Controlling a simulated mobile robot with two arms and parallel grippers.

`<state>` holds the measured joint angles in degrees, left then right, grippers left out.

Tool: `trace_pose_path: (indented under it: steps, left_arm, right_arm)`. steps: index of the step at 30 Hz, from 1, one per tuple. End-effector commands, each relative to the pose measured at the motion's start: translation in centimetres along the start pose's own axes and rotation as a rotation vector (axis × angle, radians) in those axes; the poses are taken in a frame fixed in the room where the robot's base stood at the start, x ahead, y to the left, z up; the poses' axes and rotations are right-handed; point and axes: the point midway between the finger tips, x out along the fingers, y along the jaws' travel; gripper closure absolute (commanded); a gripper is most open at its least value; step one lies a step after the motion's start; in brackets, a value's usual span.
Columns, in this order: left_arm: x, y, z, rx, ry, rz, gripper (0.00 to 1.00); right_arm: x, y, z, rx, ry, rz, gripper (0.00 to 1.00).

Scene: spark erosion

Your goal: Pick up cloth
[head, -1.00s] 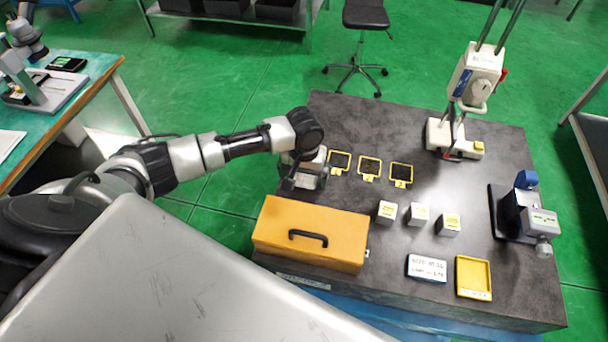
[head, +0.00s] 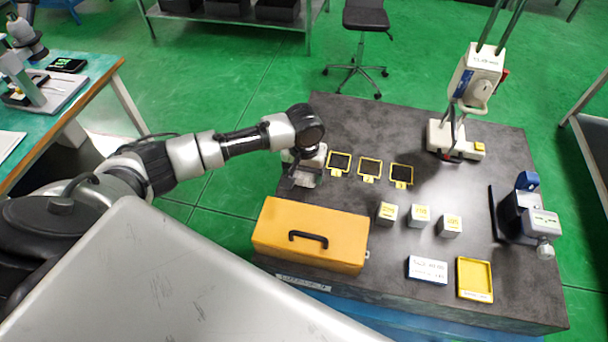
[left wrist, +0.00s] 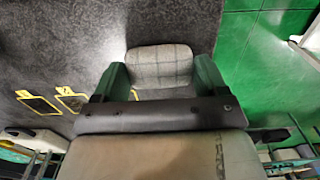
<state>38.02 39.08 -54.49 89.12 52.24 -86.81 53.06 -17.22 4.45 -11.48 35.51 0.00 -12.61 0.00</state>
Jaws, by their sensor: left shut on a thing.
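The cloth (left wrist: 160,64) is grey with a faint check pattern and shows in the left wrist view between the two green fingers of my left gripper (left wrist: 160,78). The fingers are shut on it, one at each side. Its lower part is hidden behind the gripper body. In the head view my left gripper (head: 301,174) points down at the left edge of the dark table, and the cloth is hard to make out there. I cannot tell whether the cloth touches the table. My right gripper is not in view.
On the dark table (head: 350,120) stand an orange case (head: 312,225), yellow-framed pads (head: 370,169), small grey blocks (head: 420,215), a white label block (head: 427,269), a yellow tray (head: 474,279), a grey device (head: 528,215) and a tall white unit (head: 475,78). The table's back middle is bare.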

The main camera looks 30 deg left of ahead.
Motion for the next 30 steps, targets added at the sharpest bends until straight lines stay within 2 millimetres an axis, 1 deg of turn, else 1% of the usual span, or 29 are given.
trace_pose_path:
  steps: [5,6,12,18,24,30]
  left_arm:
    - [-2.9,0.0,-0.1,0.001,0.005,0.003,0.49]
    - [-3.3,1.2,0.2,0.006,0.003,0.007,0.49]
    - [-6.0,5.6,1.5,0.005,0.002,0.007,0.49]
    - [-8.2,9.0,2.4,0.003,0.002,0.005,0.49]
    - [-9.5,10.8,3.0,0.001,0.001,0.002,0.49]
    - [-9.9,11.3,3.1,0.0,0.0,0.001,0.49]
  right_arm:
    - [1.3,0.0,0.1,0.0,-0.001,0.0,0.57]
    - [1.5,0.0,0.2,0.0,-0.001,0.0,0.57]
    - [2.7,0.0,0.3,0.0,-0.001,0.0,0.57]
    - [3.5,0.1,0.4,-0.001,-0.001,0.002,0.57]
    - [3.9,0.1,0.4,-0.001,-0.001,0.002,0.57]
    - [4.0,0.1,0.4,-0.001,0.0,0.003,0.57]
